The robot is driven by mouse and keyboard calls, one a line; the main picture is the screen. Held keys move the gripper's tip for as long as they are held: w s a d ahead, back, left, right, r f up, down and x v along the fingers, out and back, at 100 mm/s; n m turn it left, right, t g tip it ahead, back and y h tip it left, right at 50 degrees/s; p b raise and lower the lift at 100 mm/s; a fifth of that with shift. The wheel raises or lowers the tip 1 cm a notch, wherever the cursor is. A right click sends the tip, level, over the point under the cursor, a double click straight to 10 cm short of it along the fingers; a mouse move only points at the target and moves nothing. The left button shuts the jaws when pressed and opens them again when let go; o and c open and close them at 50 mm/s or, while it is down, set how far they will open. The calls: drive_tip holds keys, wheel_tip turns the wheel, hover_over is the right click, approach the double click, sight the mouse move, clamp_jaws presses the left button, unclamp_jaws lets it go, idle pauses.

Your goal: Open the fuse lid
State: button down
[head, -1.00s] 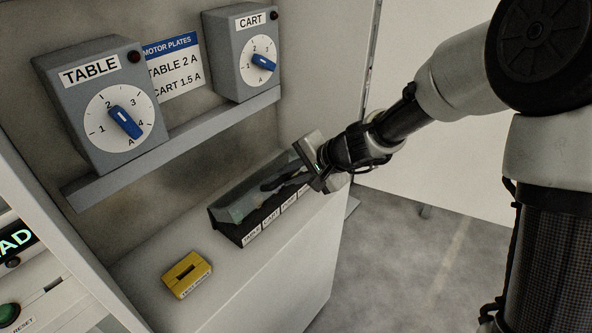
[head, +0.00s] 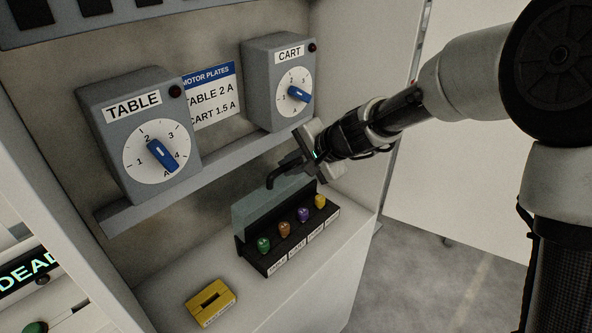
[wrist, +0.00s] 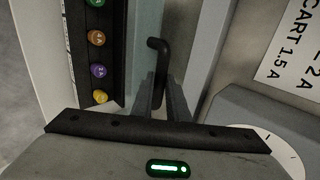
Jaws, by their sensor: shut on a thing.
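The fuse lid (head: 258,214) is a clear greenish panel standing up at the back edge of the black fuse box (head: 262,262). Several coloured fuses, including a purple one (head: 303,214), show uncovered in front of it. My gripper (head: 288,172) is above the lid's upper edge, shut on the dark bent lid handle (head: 272,181). In the wrist view the handle (wrist: 157,50) rises between the two fingers (wrist: 159,92).
A yellow block (head: 211,303) with a slot lies on the white ledge in front. The TABLE dial box (head: 140,130) and CART dial box (head: 280,80) stand on a grey shelf (head: 190,177) behind the lid, close to my gripper.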

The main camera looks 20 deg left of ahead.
drive_tip(key=shift+w+a+r, duration=0.15)
drive_tip(key=shift+a+r, duration=0.05)
drive_tip(key=shift+a, duration=0.35)
drive_tip(key=c, duration=1.7)
unclamp_jaws()
drive_tip(key=shift+d+r, duration=0.3)
drive_tip(key=shift+d, duration=0.15)
drive_tip(key=v, duration=1.6)
drive_tip(key=shift+d+r+b, duration=0.15)
drive_tip(key=shift+b, duration=0.15)
